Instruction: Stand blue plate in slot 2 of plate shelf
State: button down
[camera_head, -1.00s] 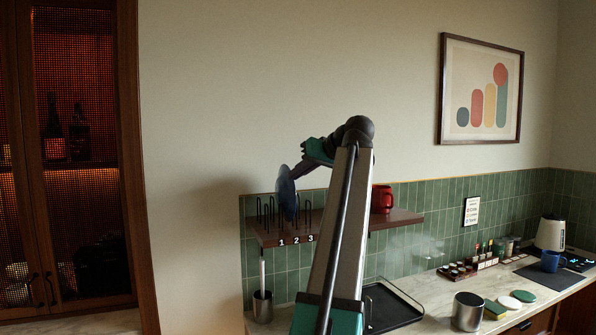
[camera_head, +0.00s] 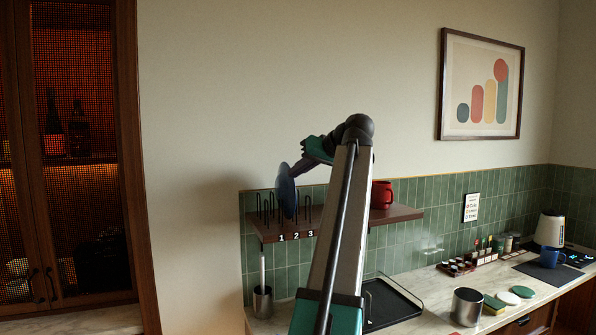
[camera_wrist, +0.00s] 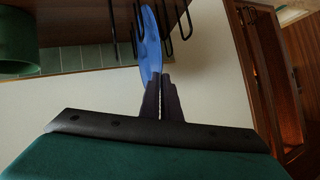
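The blue plate (camera_head: 287,190) is on edge, close to upright, at the plate shelf (camera_head: 330,224). My gripper (camera_head: 297,172) is shut on the plate's edge nearest it; the plate also shows in the wrist view (camera_wrist: 150,42), ending between the fingertips (camera_wrist: 161,80). The shelf has black wire dividers (camera_head: 265,207) and labels 1, 2 and 3 on its front edge. The plate's lower part is among the dividers, near labels 1 and 2. I cannot tell exactly which slot it is in or whether it touches the shelf board.
A red mug (camera_head: 381,194) stands on the shelf's right part, behind my arm. Below are a steel cup (camera_head: 262,301), a black tray (camera_head: 391,302) and a metal canister (camera_head: 467,307) on the counter. A dark wooden cabinet (camera_head: 75,160) is at the left.

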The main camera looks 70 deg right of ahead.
jog(key=shift+f, duration=0.15)
jog(key=c, duration=1.9)
grip_release()
jog(key=shift+s+a, duration=0.1)
jog(key=b+v, duration=0.3)
jog(key=v, duration=1)
jog(key=shift+s+a+r, duration=0.1)
jog(key=shift+s+r, duration=0.1)
jog(key=shift+r, duration=0.05)
